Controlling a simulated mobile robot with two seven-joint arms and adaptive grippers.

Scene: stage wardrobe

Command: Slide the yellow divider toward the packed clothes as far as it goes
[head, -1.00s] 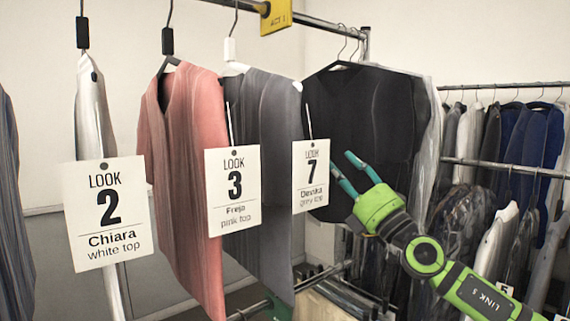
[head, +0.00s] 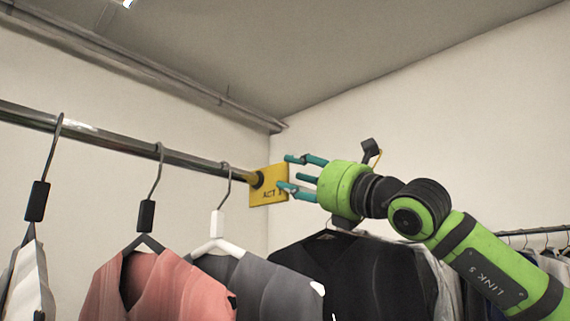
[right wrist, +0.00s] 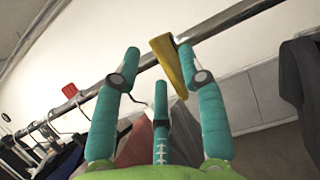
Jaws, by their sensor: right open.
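My right gripper (head: 285,172) is open at the divider's right edge in the head view. In the right wrist view, the divider (right wrist: 168,62) lies between the spread teal fingertips (right wrist: 160,52), closer to the right finger. I cannot tell whether a finger touches it.
A white top (head: 30,275) hangs at the far left. Another rack (head: 530,233) stands at the right. A red piece (right wrist: 70,90) sits along the rod in the right wrist view. The space above the rod is clear.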

